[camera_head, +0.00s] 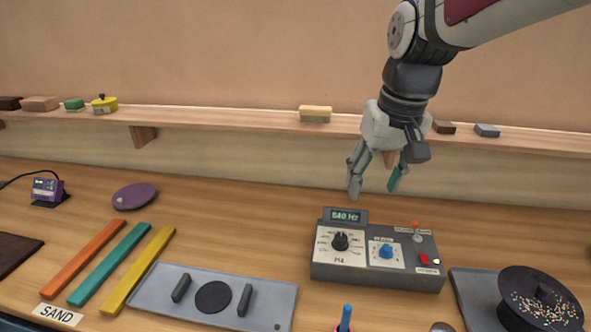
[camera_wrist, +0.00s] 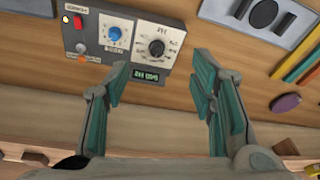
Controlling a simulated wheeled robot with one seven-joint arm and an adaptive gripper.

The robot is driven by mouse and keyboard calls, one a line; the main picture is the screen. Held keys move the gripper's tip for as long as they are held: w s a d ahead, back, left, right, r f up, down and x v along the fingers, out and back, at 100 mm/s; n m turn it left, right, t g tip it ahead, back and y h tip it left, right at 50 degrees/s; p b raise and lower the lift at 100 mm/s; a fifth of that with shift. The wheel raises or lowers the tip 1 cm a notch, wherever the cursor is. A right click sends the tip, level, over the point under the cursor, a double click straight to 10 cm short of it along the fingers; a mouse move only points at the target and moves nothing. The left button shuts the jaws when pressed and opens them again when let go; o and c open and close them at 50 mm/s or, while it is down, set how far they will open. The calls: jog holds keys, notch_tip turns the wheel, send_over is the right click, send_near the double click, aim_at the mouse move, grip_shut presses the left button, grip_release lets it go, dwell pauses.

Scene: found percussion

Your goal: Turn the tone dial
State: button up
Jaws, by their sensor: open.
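The tone generator (camera_head: 375,272) is a dark grey box on the bench, right of centre in the head view. Its display (camera_head: 345,215) reads about 640 Hz. The black tone dial (camera_head: 340,241) sits on a white scale plate marked Hz; it also shows in the wrist view (camera_wrist: 156,48). A smaller blue knob (camera_head: 386,251) sits to its right. My gripper (camera_head: 375,188) is open and empty, pointing down, above and behind the box, apart from it. In the wrist view its teal-padded fingers (camera_wrist: 165,88) are spread wide, with the box beyond the left finger.
A toggle switch (camera_head: 417,236) and red button (camera_head: 424,259) are on the box's right side. A grey plate (camera_head: 480,290) with a dark dish (camera_head: 541,300) stands right of it, a grey pad board (camera_head: 258,290) left. A wooden shelf (camera_head: 250,119) runs behind my gripper.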

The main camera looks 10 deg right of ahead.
aim_at(341, 237)
jog(key=w+f+g+b, duration=0.2)
jog(key=w+f, duration=0.9)
jog(key=w, duration=0.2)
jog(key=f+p, duration=0.1)
jog(key=f, duration=1.3)
jog(key=shift+s+p, duration=0.2)
jog(key=shift+p, duration=0.2)
jog(key=c, duration=1.2)
